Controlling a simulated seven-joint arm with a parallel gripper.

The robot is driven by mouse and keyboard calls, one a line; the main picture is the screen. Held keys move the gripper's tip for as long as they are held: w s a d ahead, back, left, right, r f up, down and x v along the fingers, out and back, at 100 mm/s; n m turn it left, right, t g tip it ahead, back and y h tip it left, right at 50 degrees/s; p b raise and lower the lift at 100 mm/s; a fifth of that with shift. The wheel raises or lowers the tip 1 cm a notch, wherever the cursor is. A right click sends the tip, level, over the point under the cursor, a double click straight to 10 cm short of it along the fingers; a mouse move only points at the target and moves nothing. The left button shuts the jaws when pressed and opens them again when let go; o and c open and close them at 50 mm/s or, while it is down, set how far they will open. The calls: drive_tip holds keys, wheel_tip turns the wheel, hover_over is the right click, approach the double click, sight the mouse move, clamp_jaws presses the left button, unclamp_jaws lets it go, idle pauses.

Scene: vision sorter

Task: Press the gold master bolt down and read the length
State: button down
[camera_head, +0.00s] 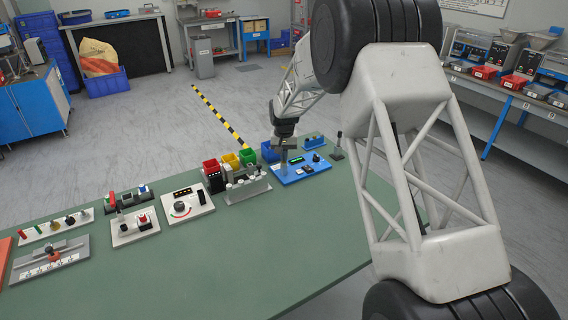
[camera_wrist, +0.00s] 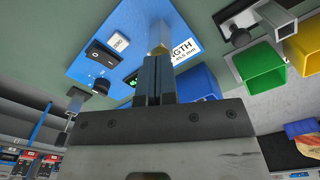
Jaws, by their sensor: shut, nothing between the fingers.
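The blue length gauge panel (camera_head: 301,176) stands near the table's far edge in the head view. In the wrist view the panel (camera_wrist: 145,20) shows a ZERO button (camera_wrist: 119,42), a black rocker switch (camera_wrist: 100,53), a black knob (camera_wrist: 101,86) and a partly covered label (camera_wrist: 186,50) ending in "NGTH" and "45.5 mm". The gold master bolt (camera_wrist: 157,49) shows just beyond my fingertips; I cannot tell whether they touch it. My gripper (camera_wrist: 154,62) is shut and empty; in the head view it hangs over the panel (camera_head: 283,148). The green display (camera_wrist: 132,80) is partly hidden and unreadable.
Red (camera_head: 211,166), yellow (camera_head: 231,160) and green (camera_head: 248,156) bins and a rack (camera_head: 247,190) stand left of the panel. A small lever (camera_head: 338,146) stands to its right. The table's front (camera_head: 210,270) is clear.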

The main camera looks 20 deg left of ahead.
idle(0.4)
wheel_tip(320, 180, up, 8)
idle(1.4)
